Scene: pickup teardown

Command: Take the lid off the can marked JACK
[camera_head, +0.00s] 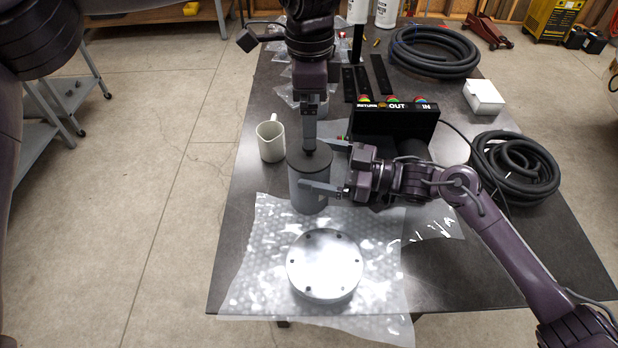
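A grey can (307,198) with a dark round lid (310,163) stands upright at the left of the dark table, on or by the edge of the bubble wrap. No JACK marking is readable from here. My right gripper (328,168) comes in from the right with one finger in front of the can and one behind; it appears shut on the can's body. My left gripper (310,146) points straight down over the lid's centre, its fingertips at the small knob. One finger hides the other, so its grip is unclear. The lid appears to sit on the can.
A white mug (271,140) stands left of the can. A round metal plate (325,265) lies on bubble wrap (250,265) in front. A black box (395,122) marked RETURN, OUT, IN stands behind my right gripper. Coiled hoses (516,167) and a white box (484,97) lie right.

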